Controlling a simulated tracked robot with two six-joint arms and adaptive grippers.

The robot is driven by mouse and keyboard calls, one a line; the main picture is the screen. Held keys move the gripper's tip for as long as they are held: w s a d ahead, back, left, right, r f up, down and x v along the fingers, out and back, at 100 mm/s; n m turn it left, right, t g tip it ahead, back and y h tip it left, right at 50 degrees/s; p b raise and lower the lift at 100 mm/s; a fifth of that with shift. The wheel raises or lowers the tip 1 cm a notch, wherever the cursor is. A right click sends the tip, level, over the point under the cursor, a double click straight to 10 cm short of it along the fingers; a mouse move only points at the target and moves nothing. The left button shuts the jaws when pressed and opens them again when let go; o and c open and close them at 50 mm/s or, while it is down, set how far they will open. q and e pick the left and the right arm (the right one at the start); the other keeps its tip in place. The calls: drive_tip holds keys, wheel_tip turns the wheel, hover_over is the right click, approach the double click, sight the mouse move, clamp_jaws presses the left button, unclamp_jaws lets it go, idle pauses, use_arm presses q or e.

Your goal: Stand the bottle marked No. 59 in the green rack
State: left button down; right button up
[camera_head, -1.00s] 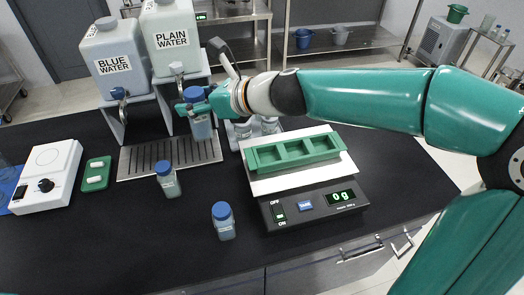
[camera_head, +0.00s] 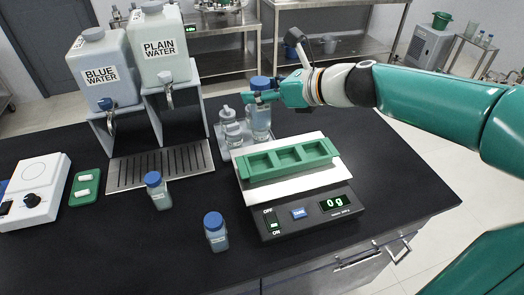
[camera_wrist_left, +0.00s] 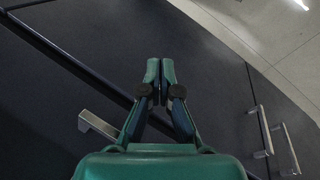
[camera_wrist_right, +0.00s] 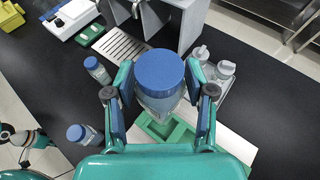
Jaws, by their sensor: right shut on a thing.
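My right gripper (camera_head: 262,97) is shut on a blue-capped bottle (camera_head: 261,124), held upright behind the scale. In the right wrist view this bottle's blue cap (camera_wrist_right: 158,70) sits between the two fingers. No number on it can be read. The green rack (camera_head: 290,162) has three square openings, all empty, and lies on the scale's white plate. Two more blue-capped bottles stand on the black bench, one at the drip tray's front edge (camera_head: 158,191) and one left of the scale (camera_head: 216,232); their labels are too small to read. My left gripper (camera_wrist_left: 160,80) is shut and empty.
The scale (camera_head: 305,213) reads 0 g. Blue water (camera_head: 104,82) and plain water (camera_head: 163,50) tanks stand back left. A white device (camera_head: 36,190) is far left. The bench is clear right of the scale.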

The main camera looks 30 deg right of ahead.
wheel_tip(320, 180, down, 15)
drive_tip(key=b, duration=0.5)
drive_tip(key=shift+b, duration=0.4)
drive_tip(key=shift+f, duration=0.1)
drive_tip(key=o, duration=1.2)
